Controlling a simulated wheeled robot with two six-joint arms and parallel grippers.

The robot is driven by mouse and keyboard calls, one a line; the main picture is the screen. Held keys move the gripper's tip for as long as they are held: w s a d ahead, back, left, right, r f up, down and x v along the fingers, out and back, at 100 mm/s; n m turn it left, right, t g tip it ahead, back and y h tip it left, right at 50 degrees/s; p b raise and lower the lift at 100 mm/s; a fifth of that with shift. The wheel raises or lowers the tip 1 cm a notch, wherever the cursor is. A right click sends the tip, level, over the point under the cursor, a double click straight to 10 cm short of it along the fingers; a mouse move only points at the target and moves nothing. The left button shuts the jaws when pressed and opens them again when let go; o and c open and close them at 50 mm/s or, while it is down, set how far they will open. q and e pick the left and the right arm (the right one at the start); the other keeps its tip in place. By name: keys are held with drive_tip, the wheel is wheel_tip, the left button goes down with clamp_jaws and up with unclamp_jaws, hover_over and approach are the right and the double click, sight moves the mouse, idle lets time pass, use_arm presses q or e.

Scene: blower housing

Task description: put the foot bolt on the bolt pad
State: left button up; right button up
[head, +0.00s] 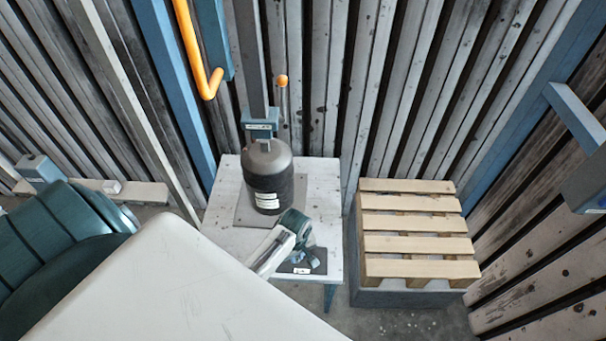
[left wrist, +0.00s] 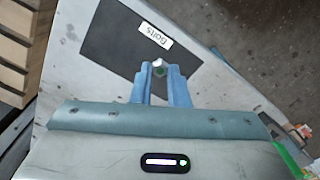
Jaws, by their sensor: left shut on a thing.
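The bolt pad (left wrist: 112,42) is a dark rectangle with a white label reading "Bolts", lying on a light table. In the head view the pad (head: 287,267) shows near the table's front edge, partly covered by my left arm. In the head view my left gripper (head: 314,262) is over the pad's right side, and the bolt cannot be made out.
A grey-brown cylinder (head: 268,176) with white labels stands on the table (head: 324,190) behind the pad. A wooden pallet (head: 415,244) on a grey base is to the right. A slatted wall stands behind. A large pale surface fills the front left.

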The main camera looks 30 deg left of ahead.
use_arm(q)
drive_tip(key=w, duration=0.3)
drive_tip(key=shift+w+a+f, duration=0.25)
drive_tip(key=shift+w+f, duration=0.05)
drive_tip(key=shift+w, duration=0.1)
drive_tip(key=shift+s+f, duration=0.1)
drive_tip(key=shift+f, duration=1.55)
drive_tip(key=o, duration=0.7)
drive_tip(key=shift+f, duration=0.1)
wheel_tip(320, 180, up, 12)
drive_tip(key=shift+r+p, duration=0.15)
drive_tip(key=shift+p, duration=0.15)
